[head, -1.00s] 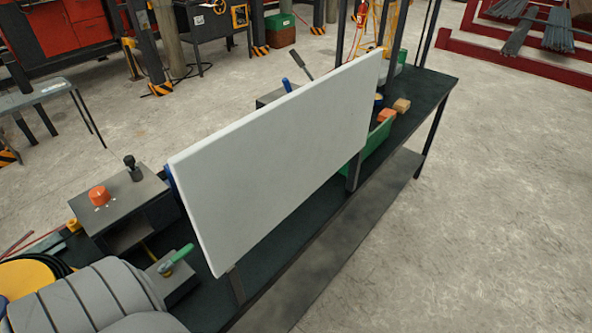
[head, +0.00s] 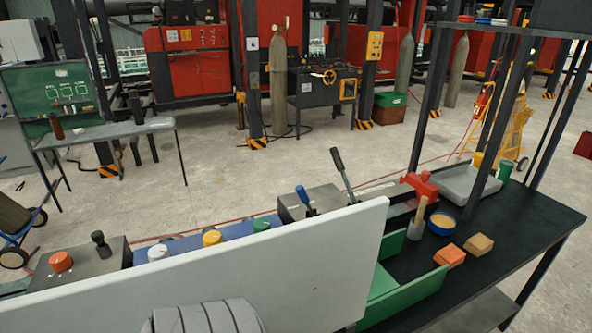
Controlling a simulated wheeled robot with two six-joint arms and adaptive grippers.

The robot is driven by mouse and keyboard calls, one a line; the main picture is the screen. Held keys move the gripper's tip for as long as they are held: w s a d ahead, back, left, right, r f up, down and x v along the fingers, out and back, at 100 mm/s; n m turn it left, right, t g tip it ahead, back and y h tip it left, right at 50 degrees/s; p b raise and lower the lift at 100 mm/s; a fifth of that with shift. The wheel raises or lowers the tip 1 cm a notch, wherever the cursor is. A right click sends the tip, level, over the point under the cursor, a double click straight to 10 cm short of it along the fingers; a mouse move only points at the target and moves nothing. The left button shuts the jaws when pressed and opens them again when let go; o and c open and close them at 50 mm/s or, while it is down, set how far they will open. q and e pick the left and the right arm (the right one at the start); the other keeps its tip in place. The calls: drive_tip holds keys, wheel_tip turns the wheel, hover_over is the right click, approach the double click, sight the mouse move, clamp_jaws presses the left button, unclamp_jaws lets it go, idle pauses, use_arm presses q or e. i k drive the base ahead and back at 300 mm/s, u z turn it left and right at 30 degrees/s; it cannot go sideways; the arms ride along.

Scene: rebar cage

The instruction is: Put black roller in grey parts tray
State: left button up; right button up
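A grey parts tray (head: 466,186) sits on the dark bench top at the right, beside a black upright post. It looks empty, as far as its visible inside shows. I cannot make out a black roller in this view. A large pale panel (head: 215,265) stands along the front of the bench and hides part of its top. Neither of my grippers shows.
A red vise-like part (head: 420,186), blue bowl (head: 441,223), wooden-handled tool (head: 418,219), orange block (head: 449,255), tan block (head: 478,245) and green bin (head: 415,298) are near the tray. Control boxes with a black-knobbed lever (head: 101,244) line the left. Black posts (head: 492,125) rise around the tray.

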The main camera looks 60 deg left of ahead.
sight(462, 187)
drive_tip(key=i, duration=1.95)
drive_tip(key=u, duration=5.45)
